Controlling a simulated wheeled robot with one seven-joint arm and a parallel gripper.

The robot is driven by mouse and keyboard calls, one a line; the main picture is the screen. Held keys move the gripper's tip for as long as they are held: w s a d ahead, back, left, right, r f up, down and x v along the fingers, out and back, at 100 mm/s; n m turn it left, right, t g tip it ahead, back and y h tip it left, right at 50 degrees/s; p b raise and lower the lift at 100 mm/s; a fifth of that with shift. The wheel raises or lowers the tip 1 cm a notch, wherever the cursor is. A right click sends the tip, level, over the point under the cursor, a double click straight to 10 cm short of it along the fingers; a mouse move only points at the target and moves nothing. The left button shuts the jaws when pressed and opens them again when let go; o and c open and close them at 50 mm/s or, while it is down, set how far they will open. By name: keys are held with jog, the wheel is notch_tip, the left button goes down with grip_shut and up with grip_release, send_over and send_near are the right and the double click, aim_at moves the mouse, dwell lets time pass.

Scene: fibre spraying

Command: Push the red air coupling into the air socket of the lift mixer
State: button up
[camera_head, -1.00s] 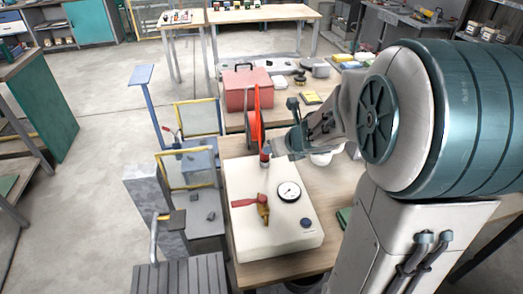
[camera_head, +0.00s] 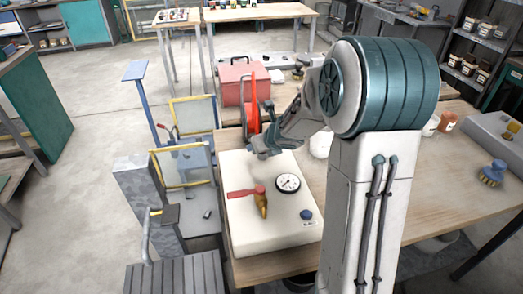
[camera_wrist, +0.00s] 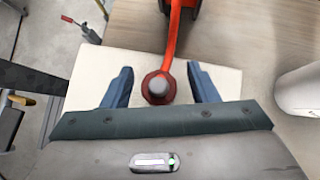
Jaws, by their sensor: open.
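The red air coupling (camera_wrist: 157,88) shows in the wrist view as a red collar with a grey round end, and a red hose (camera_wrist: 173,35) runs up from it. My gripper (camera_wrist: 160,68) is open, with one blue finger on each side of the coupling and a gap at both. In the head view my gripper (camera_head: 262,152) is low over the far edge of a white box (camera_head: 285,235) and hides the coupling. The box carries a gauge (camera_head: 288,182), a brass valve with a red handle (camera_head: 246,192) and a blue knob (camera_head: 306,214). I cannot make out the air socket.
A red hose reel (camera_head: 252,108) and a red toolbox (camera_head: 233,82) stand behind the white box. Yellow-edged frames (camera_head: 182,167) stand to the left. A white container (camera_wrist: 300,90) is right of my gripper. A blue brush (camera_head: 491,174) lies at the right of the table.

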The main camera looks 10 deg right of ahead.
jog(key=shift+w+f, duration=0.2)
jog(key=c, duration=1.1)
jog(key=shift+r, duration=0.15)
